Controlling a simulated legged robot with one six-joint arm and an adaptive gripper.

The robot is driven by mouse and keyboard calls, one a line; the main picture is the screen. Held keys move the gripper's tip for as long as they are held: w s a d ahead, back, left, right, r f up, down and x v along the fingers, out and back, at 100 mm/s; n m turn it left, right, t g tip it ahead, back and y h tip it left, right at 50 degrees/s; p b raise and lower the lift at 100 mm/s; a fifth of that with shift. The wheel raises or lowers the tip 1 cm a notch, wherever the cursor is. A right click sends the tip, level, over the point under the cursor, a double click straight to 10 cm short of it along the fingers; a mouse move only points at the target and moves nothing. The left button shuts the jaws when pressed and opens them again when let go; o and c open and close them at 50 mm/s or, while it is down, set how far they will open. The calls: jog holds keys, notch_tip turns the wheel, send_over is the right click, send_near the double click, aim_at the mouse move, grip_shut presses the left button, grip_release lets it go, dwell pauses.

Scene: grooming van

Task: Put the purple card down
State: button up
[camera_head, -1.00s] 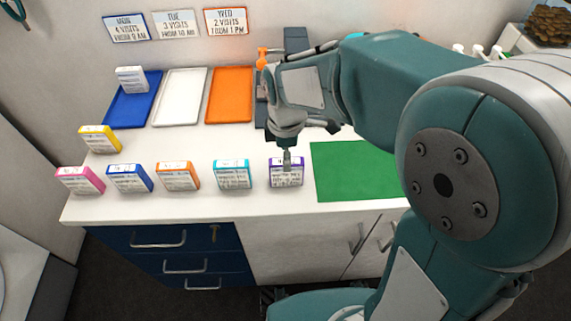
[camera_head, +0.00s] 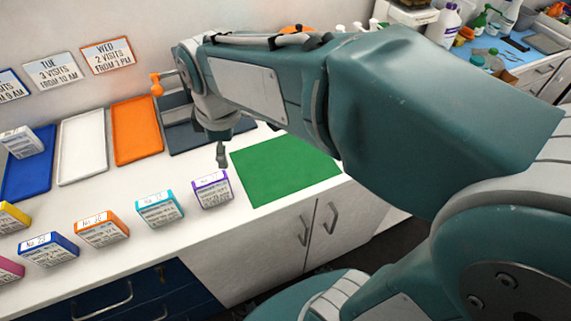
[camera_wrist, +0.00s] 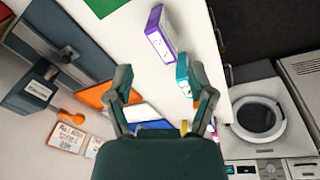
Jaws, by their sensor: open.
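The purple card (camera_head: 212,190) stands on the white counter, at the right end of the front row of cards, just left of the green mat (camera_head: 285,168). It also shows in the wrist view (camera_wrist: 160,36), beyond my fingertips and apart from them. My gripper (camera_head: 222,156) is above and behind the purple card in the head view, with a gap between them. In the wrist view my gripper (camera_wrist: 160,88) has its two fingers spread with nothing held between them.
Teal (camera_head: 159,209), orange (camera_head: 102,229) and blue (camera_head: 48,250) cards stand left of the purple card. Blue (camera_head: 28,180), white (camera_head: 82,147), orange (camera_head: 136,131) and dark grey (camera_head: 190,135) trays lie along the wall. The green mat is bare.

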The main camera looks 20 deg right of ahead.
jog(key=s+d+r+m+t, duration=0.1)
jog(key=s+d+m+t, duration=0.3)
jog(key=s+d+m, duration=0.4)
jog(key=s+m, duration=0.2)
jog(key=m, duration=0.3)
jog(key=shift+s+r, duration=0.2)
jog(key=shift+s, duration=0.1)
